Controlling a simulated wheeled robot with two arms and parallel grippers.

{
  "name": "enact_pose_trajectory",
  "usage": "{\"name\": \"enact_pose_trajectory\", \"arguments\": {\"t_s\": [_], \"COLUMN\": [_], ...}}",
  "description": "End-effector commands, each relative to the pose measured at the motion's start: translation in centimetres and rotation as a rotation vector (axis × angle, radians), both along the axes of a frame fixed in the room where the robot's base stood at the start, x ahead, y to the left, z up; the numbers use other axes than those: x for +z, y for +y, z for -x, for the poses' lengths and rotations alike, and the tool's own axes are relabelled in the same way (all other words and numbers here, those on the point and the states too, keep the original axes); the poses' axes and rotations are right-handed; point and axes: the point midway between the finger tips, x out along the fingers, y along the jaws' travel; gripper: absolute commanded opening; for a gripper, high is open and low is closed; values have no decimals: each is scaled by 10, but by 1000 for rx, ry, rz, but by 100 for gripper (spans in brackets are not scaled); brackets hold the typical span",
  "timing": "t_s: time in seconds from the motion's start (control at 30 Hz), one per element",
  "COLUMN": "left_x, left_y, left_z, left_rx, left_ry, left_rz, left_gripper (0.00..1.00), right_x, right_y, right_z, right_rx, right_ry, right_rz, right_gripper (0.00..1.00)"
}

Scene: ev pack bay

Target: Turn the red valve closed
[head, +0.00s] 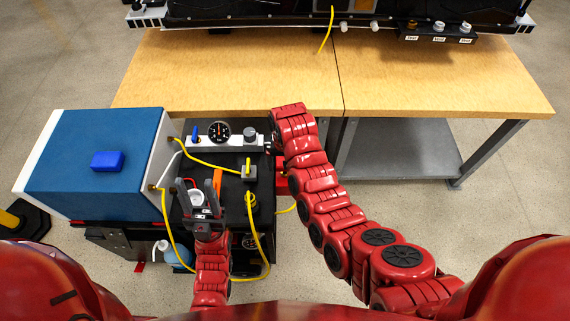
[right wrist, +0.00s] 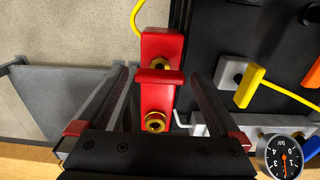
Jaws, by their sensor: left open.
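The red valve (right wrist: 160,100) shows in the right wrist view as an upright red body with brass fittings and a short red bar across it. My right gripper (right wrist: 160,90) is open, with one finger on each side of the valve and a gap visible on both sides. In the head view a red part of the valve (head: 282,184) shows at the right side of the black cart, partly behind my right arm, which hides the right gripper. My left gripper (head: 199,187) is open over the cart's left part, near a white round fitting.
The black cart has a gauge (head: 219,131), a yellow-handled valve (head: 248,170), an orange handle (head: 217,181) and loose yellow hoses. A blue box (head: 95,160) stands at the left. The wooden bench (head: 440,90) lies beyond. Floor right of the cart is free.

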Motion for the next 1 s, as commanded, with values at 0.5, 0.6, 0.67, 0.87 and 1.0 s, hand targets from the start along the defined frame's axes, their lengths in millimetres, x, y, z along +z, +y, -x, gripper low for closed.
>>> {"name": "enact_pose_trajectory", "arguments": {"t_s": [0.5, 0.6, 0.67, 0.87, 1.0], "left_x": [31, 50, 61, 77, 81], "left_y": [0, 0, 0, 0, 0], "left_z": [0, 0, 0, 0, 0], "left_rx": [0, 0, 0, 0, 0], "left_ry": [0, 0, 0, 0, 0], "left_rz": [0, 0, 0, 0, 0], "left_gripper": [50, 50, 50, 50, 50], "right_x": [85, 110, 126, 156, 169], "right_y": [0, 0, 0, 0, 0], "right_z": [-1, -1, -1, -1, -1], "right_rx": [-2, -2, -1, -1, 0], "right_ry": [0, 0, 0, 2, 1], "right_rz": [-3, -4, -3, -1, -1], "right_gripper": [100, 100, 100, 100, 100]}}
